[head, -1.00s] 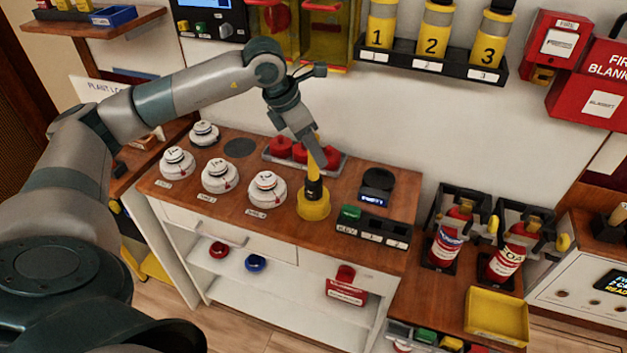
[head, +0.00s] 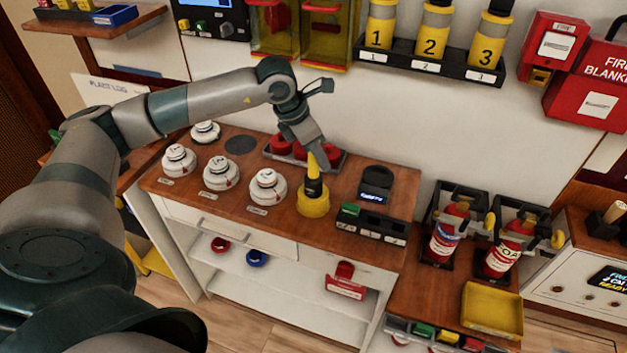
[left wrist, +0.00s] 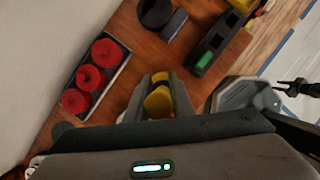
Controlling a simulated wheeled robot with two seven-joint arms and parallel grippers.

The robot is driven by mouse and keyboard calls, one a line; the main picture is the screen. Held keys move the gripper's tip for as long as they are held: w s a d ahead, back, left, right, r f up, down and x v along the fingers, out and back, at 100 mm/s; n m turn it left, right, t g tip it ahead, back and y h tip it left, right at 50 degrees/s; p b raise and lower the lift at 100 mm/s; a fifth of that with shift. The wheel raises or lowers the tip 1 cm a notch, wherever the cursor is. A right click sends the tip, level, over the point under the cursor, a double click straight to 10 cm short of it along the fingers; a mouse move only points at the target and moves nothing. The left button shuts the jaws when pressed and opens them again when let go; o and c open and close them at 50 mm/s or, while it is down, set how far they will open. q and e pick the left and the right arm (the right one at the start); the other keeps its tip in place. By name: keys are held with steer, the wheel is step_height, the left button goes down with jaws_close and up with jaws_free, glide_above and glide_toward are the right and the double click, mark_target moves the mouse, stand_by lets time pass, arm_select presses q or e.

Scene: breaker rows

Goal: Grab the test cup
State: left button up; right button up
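The test cup (head: 313,205) is yellow with a black band and a narrow yellow upper part. It stands upright on the wooden counter (head: 345,215), near its front edge. My left gripper (head: 314,155) points down at the cup's top. In the left wrist view its two fingers (left wrist: 160,95) flank the yellow upper part (left wrist: 158,103), with little gap showing. Whether they press on it cannot be told. A small dark claw shape at the right edge of the left wrist view looks like my right gripper (left wrist: 284,88), away from the counter; its opening is too small to judge.
Several white round detectors (head: 221,172) stand left of the cup. A tray of red domes (head: 283,147) lies behind it. A black round stand (head: 376,181) and a dark slotted block with a green piece (head: 371,224) are close on the right.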

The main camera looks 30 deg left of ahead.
mark_target(319, 173)
arm_select(q)
jaws_close()
steer(key=shift+r, duration=0.5)
step_height(319, 173, up, 9)
steer(key=b, duration=0.3)
steer(key=shift+s, duration=0.1)
